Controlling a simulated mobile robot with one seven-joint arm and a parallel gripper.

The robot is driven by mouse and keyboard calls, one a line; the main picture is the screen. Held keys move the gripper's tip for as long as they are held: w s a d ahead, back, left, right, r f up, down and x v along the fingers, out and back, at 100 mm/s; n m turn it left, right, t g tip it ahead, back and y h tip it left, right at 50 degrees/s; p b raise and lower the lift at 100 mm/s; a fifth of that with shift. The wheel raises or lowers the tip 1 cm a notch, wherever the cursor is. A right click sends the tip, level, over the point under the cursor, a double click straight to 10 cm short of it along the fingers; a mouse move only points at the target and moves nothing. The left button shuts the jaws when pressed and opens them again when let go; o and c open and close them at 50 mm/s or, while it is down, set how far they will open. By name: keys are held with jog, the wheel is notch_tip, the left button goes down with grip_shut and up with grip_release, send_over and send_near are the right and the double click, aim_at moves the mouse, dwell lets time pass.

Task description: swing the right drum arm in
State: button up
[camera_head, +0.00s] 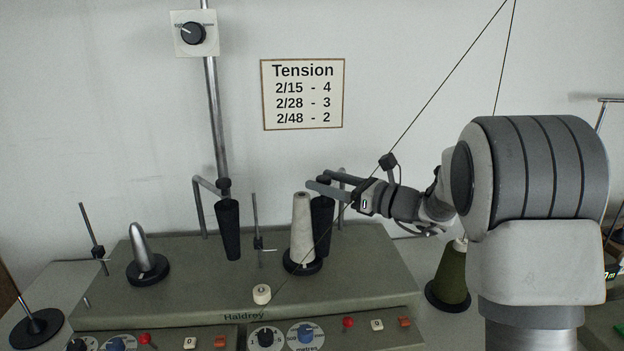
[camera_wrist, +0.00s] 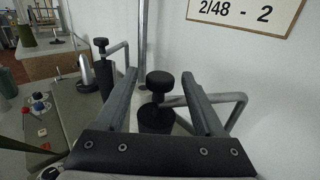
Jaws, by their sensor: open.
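The right drum (camera_head: 322,222) is a black tapered cylinder on a bent grey rod, the right drum arm (camera_head: 346,176). In the head view it stands just right of and behind the white yarn cone (camera_head: 302,228), which partly hides it. My gripper (camera_head: 318,181) is open and comes from the right at the drum's top. In the wrist view the drum's black knob (camera_wrist: 160,82) shows between my two spread fingers, with the drum (camera_wrist: 156,118) below and the drum arm (camera_wrist: 232,105) running out to the right. I cannot tell whether a finger touches it.
The left drum (camera_head: 228,230) hangs on its own bent arm near the grey pole (camera_head: 214,120). The grey machine (camera_head: 190,290) carries an empty cone holder (camera_head: 146,262) and a small white spool (camera_head: 262,294). A green yarn cone (camera_head: 451,275) stands at right. The wall is close behind.

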jog(key=shift+x, duration=1.95)
grip_shut()
